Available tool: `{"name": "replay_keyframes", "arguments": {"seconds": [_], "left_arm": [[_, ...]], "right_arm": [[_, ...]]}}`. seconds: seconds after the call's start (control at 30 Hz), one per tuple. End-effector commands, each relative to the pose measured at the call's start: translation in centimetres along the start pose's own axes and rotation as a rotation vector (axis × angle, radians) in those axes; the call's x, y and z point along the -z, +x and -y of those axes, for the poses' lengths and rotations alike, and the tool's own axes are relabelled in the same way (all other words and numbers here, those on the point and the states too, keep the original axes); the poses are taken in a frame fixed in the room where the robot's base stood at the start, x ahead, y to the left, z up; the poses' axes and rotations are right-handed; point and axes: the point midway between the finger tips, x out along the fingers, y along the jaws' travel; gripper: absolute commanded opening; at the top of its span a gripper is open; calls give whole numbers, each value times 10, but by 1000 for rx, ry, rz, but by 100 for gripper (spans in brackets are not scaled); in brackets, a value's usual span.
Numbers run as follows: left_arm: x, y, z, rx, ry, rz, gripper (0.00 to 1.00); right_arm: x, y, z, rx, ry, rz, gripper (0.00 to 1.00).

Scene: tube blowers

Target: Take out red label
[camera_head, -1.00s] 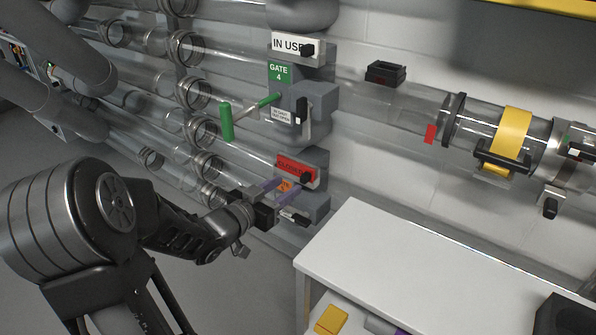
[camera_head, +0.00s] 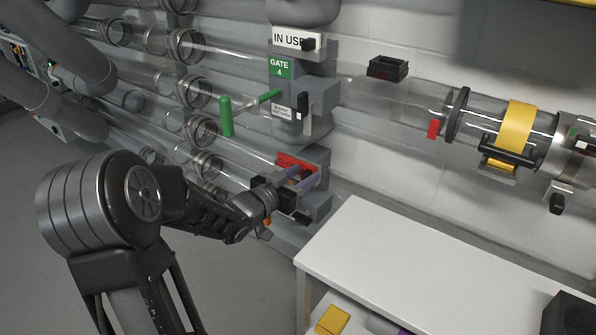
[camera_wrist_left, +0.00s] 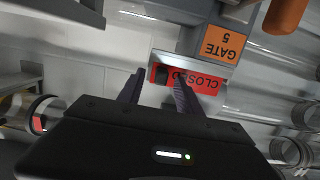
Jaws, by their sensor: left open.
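The red label (camera_head: 285,160), marked CLOSED, sits on the lower grey housing of the tube column. It also shows upside down in the left wrist view (camera_wrist_left: 207,80), with a small black knob (camera_wrist_left: 162,75) near one end. My left gripper (camera_head: 303,176) is open right in front of the label and covers part of it in the head view. In the left wrist view its two dark fingers (camera_wrist_left: 158,90) point at the label, with the knob between them in the picture. I cannot tell whether they touch it. My right gripper is not in view.
Above are the green GATE 4 sign (camera_head: 281,68), a white IN USE label (camera_head: 289,39) and a green handle (camera_head: 227,116). An orange GATE 5 sign (camera_wrist_left: 222,43) is beside the red label. A white table (camera_head: 430,265) stands at lower right. Clear tubes run behind my arm.

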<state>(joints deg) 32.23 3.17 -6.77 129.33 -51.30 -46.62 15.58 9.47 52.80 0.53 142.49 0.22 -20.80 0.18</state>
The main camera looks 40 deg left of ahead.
Motion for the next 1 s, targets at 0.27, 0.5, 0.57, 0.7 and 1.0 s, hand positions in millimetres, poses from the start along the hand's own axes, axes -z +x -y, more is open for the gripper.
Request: {"name": "replay_keyframes", "arguments": {"seconds": [0.27,0.5,0.57,0.7,1.0], "left_arm": [[0,0,0,0,0,0,42],[0,-1,0,0,0,0,42],[0,-1,0,0,0,0,38],[0,-1,0,0,0,0,26],[0,-1,0,0,0,0,2]], "right_arm": [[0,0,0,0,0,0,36],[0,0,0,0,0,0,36],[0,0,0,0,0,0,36],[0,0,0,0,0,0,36],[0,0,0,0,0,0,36]]}}
